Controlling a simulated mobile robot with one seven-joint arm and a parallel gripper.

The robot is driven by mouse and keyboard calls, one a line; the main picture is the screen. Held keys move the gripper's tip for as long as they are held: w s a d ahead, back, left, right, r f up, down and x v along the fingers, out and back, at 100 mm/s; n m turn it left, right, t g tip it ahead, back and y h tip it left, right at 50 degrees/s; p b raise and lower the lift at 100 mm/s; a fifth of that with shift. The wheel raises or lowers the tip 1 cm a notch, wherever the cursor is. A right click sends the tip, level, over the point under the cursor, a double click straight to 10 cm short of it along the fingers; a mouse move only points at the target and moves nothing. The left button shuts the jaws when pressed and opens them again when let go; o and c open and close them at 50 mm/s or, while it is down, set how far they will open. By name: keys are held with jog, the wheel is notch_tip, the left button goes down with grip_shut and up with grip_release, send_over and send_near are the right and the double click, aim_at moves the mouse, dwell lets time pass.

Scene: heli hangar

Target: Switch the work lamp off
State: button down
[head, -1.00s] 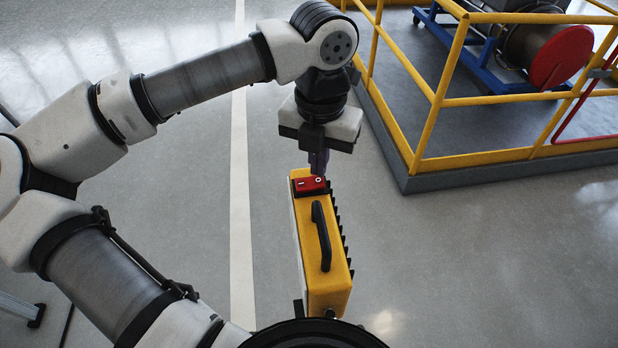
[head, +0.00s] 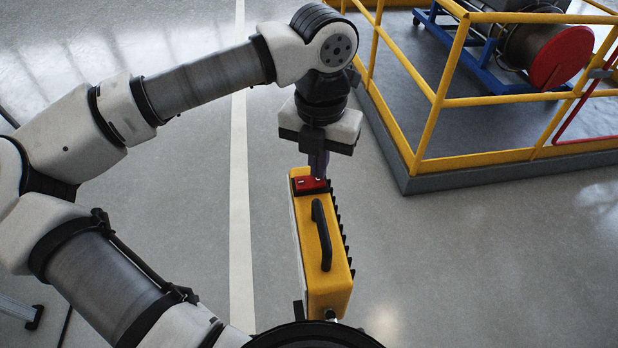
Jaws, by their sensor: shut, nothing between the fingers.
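The work lamp (head: 327,285) is a yellow box with a black handle on its top and black fins along its right side. A red rocker switch (head: 306,183) sits at the far end of its top, with a white mark at its left end. My gripper (head: 318,176) is shut and points down at the right end of the switch. Its fingertips cover that end and look to be touching it, though the exact contact is hard to see. The lamp's front face and lower part are hidden.
A yellow railing (head: 437,100) on a grey plinth stands at the upper right, with a reel with a red disc (head: 560,57) on a blue frame behind it. A white line (head: 240,200) runs along the floor left of the lamp. The floor right of the lamp is clear.

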jog(key=shift+f+b, duration=0.45)
jog(key=shift+r, duration=0.15)
jog(key=shift+r+p, duration=1.85)
jog(key=shift+r, duration=1.55)
